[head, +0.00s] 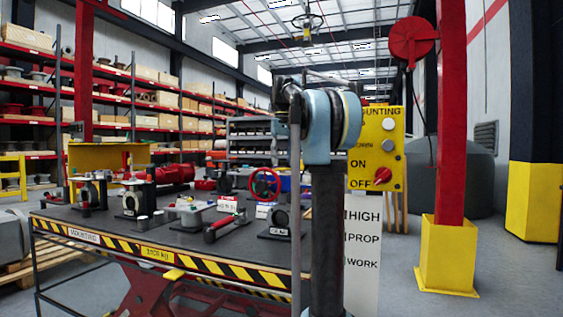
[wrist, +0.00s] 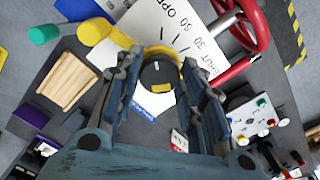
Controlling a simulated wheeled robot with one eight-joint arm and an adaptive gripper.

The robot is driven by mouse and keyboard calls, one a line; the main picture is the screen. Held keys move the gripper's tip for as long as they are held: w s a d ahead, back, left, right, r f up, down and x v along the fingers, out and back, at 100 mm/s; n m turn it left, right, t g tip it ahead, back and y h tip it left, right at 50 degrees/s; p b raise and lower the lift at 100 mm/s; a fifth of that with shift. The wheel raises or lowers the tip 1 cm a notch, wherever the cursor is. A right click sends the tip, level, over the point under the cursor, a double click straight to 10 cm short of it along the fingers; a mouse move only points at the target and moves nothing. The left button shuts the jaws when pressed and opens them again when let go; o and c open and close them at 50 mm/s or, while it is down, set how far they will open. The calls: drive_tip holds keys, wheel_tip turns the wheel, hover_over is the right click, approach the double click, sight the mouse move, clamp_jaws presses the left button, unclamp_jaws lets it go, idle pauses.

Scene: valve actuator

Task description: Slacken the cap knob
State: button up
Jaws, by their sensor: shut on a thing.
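The cap knob (wrist: 158,74), a dark round knob with a white pointer line and a yellow patch, shows in the middle of the wrist view. It sits at the end of a yellow body (wrist: 98,33), beside a white scale plate (wrist: 165,28) marked OPEN, 60, 30 and SHUT. My gripper (wrist: 161,68) has one finger on each side of the knob and is shut on it. The exact contact at the fingertips is hard to see. In the head view my arm hides the gripper and the knob.
A red handwheel (wrist: 248,28) stands close to the knob at upper right. A wooden block (wrist: 68,80) lies to the left. The striped-edge work table (head: 165,256) carries several fittings. A yellow switch panel (head: 394,165) stands behind my arm.

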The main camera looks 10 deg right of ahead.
drive_tip(key=n, duration=0.4)
drive_tip(key=shift+n, duration=0.4)
drive_tip(key=shift+c, duration=0.2)
drive_tip(key=shift+w, duration=0.1)
drive_tip(key=o, duration=1.1)
drive_tip(key=shift+r, duration=0.15)
wheel_tip(320, 180, up, 12)
drive_tip(key=shift+f, duration=0.2)
